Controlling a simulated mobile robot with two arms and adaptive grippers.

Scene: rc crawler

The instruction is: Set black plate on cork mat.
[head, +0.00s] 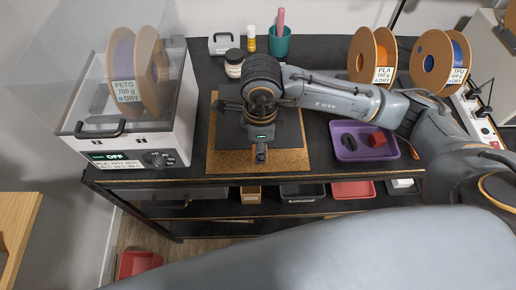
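The tan cork mat (222,161) lies on the black bench top, with bare cork showing along its front and edges. The dark, flat black plate (230,133) is over the mat, beneath my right gripper. I cannot tell whether it rests flat on the cork or is held slightly above it. My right gripper (260,112) points down over the plate, its arm coming in from the right. Its wrist hides the fingertips and the plate's middle, so its grip is unclear. My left gripper is out of view.
A filament dryer (130,146) stands left of the mat. A purple tray (349,149) with a red block (376,140) is to the right. A jar (234,65), a teal cup (279,44) and filament spools (363,55) stand behind. Bins sit on the shelf below.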

